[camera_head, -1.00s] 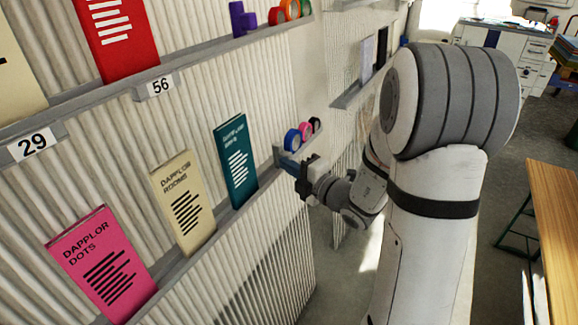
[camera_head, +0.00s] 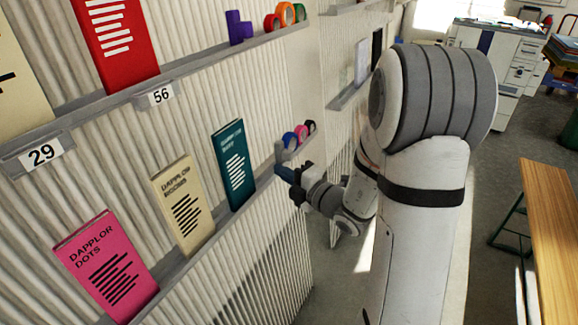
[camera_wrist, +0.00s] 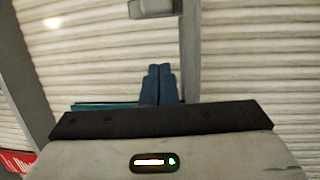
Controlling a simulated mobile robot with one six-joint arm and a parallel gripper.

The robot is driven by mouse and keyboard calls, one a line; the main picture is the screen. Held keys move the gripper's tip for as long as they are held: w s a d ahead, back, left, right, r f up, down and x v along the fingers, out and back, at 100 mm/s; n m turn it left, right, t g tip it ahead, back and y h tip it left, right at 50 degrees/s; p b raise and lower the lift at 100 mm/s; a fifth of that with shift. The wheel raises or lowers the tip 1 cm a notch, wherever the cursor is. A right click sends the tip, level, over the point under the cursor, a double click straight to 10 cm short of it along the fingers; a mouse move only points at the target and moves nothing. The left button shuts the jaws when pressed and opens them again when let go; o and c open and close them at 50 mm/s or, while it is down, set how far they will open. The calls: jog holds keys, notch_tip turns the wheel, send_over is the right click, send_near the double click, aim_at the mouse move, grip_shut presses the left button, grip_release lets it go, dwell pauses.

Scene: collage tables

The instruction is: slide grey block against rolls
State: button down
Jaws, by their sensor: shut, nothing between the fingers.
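Several rolls stand at the right end of the lower shelf in the head view: a blue roll (camera_head: 289,140), a pink roll (camera_head: 301,132) and a dark roll (camera_head: 311,126). A small grey upright piece (camera_head: 280,150) shows just left of the blue roll. I cannot tell for sure whether it is the grey block or part of the shelf. My gripper (camera_head: 283,173) is below and left of the rolls, close to the shelf end. In the wrist view its blue fingers (camera_wrist: 158,85) are together and empty. A grey piece (camera_wrist: 154,8) shows beyond them at the top edge.
A teal book (camera_head: 235,165), a cream book (camera_head: 183,205) and a pink book (camera_head: 106,265) lean along the lower shelf, left of my gripper. An upper shelf (camera_head: 205,72) runs above. A wooden table (camera_head: 550,215) stands at the right.

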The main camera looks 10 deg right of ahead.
jog(key=b+v, duration=0.8)
jog(key=v, duration=0.1)
jog(key=s+a+r+n+g+p, duration=0.1)
jog(key=s+a+n+g+p, duration=0.3)
jog(key=n, duration=0.5)
jog(key=s+a+r+n+g+h+p, duration=0.1)
jog(key=s+a+r+n+g+p, duration=0.15)
jog(key=s+n+g, duration=0.4)
jog(key=s+a+r+n+g+p, duration=0.1)
jog(key=s+a+n+g+p, duration=0.25)
jog(key=n, duration=0.65)
jog(key=s+d+r+n+t+h+p, duration=0.1)
jog(key=d+r+n+h+p, duration=0.3)
jog(key=n, duration=0.7)
jog(key=s+d+r+n+h+p, duration=0.1)
jog(key=d+r+n+h+p, duration=0.2)
jog(key=n, duration=0.7)
jog(key=shift+s+d+r+n+t+h+p, duration=0.4)
jog(key=shift+d+h+p, duration=0.55)
jog(key=shift+h, duration=0.25)
